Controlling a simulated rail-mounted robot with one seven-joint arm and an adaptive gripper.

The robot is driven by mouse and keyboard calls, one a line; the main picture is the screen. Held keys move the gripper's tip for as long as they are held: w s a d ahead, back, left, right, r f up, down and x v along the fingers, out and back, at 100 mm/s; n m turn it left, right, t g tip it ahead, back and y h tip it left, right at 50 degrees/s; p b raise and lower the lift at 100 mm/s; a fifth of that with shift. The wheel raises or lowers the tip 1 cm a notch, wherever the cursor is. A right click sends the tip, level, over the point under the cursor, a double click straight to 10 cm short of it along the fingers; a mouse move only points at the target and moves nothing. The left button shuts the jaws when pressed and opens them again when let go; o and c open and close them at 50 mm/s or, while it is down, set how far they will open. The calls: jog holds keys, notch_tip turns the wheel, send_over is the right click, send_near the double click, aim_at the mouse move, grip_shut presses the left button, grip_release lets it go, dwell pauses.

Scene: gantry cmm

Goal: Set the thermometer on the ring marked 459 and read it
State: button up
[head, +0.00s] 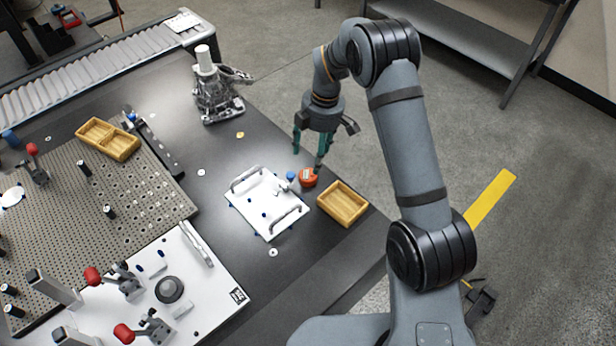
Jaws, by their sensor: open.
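The small orange-red unit with a pale patch on top (308,178) looks like the thermometer. It stands on the dark table between a white tray and a wooden box. My gripper (309,156) is above it, pointing down, with its teal fingers apart. One fingertip overlaps the unit's top edge in the picture; I cannot tell whether they touch. Small round marks lie on the dark table: a pale one (201,172), another pale one near the front (273,253) and a yellowish one (240,135). Their numbers are too small to read, so I cannot tell which is 459.
The white handled tray (246,190) is left of the unit; the wooden box (342,204) is right, near the table edge. A metal casting (216,98) stands behind. A perforated plate (150,200) and a clamp fixture (215,300) fill the left. The table's middle is mostly clear.

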aim_at(308, 174)
jog(key=f, duration=0.2)
jog(key=a+f+p, duration=0.1)
jog(key=f, duration=0.4)
jog(key=shift+s+a+f, duration=0.2)
jog(key=shift+f, duration=0.1)
jog(key=shift+c, duration=0.3)
jog(key=c, duration=1.3)
jog(key=shift+r, duration=0.1)
jog(key=shift+c, duration=0.2)
